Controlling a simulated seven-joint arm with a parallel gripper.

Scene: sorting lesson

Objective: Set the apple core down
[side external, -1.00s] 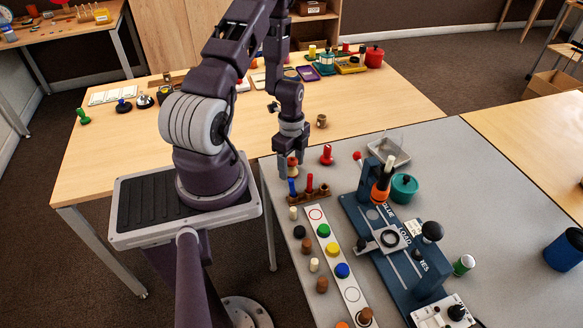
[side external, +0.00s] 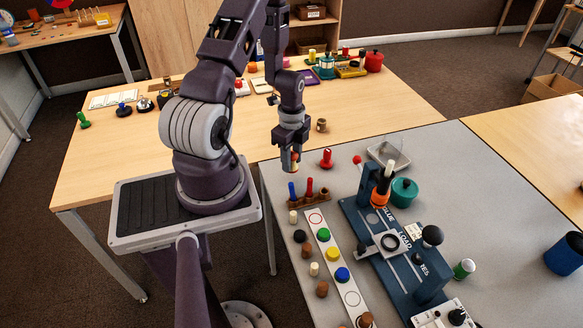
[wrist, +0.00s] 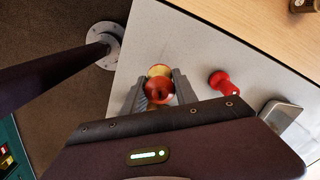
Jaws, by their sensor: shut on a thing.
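The apple core (wrist: 158,88), red with a pale yellow end, sits between the two grey fingers of my gripper (wrist: 157,92) in the wrist view. My gripper (side external: 292,164) is shut on it. In the side external view the apple core (side external: 295,158) shows as a small red and yellow patch, largely hidden by the fingers. They are over the grey table (side external: 455,170) near its back left corner. I cannot tell how far the core is above the surface.
A red peg-like piece (side external: 327,158) stands just right of my gripper, also in the wrist view (wrist: 224,84). A wooden rack with blue and red pegs (side external: 310,194) is in front. A clear tray (side external: 388,153) and a blue fixture (side external: 392,243) stand to the right.

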